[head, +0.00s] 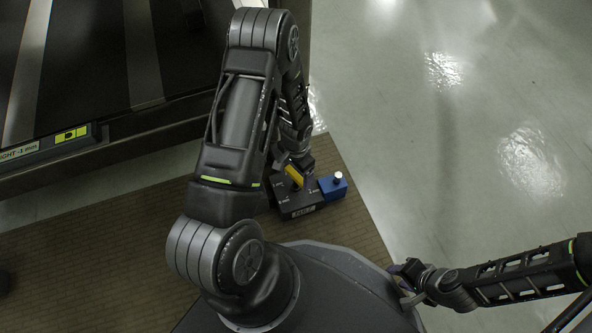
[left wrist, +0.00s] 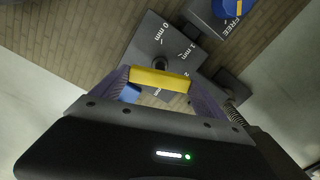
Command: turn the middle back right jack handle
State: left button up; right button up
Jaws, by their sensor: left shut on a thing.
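The jack handle is a yellow bar (left wrist: 160,79) on a dark box (left wrist: 150,40) with white marks around it in the left wrist view. The purple fingers of my left gripper (left wrist: 160,84) stand at both ends of the bar, shut on it. In the head view the yellow handle (head: 294,177) shows on top of the dark box (head: 300,205), partly behind my left arm. My left gripper is mostly hidden there. My right gripper (head: 402,285) is at the lower right, away from the box, its fingers apart and empty.
A blue block (head: 333,186) with a silver pin sits at the box's right side. In the left wrist view, another dark unit marked FREE (left wrist: 237,22) has a blue part. The box is on a brown mat (head: 120,240). A dark machine (head: 170,120) stands left; grey floor (head: 450,120) is clear right.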

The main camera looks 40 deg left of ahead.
pick_arm(q)
jog(key=m+p, duration=0.1)
jog(key=m, duration=0.4)
jog(key=shift+m, duration=0.3)
jog(key=m+p, duration=0.1)
jog(key=m, duration=0.3)
jog(key=shift+m, duration=0.3)
jog(key=o, duration=1.3)
jog(key=shift+c, duration=0.2)
notch_tip(320, 180, up, 7)
jog(key=p, duration=0.3)
jog(key=shift+r, duration=0.55)
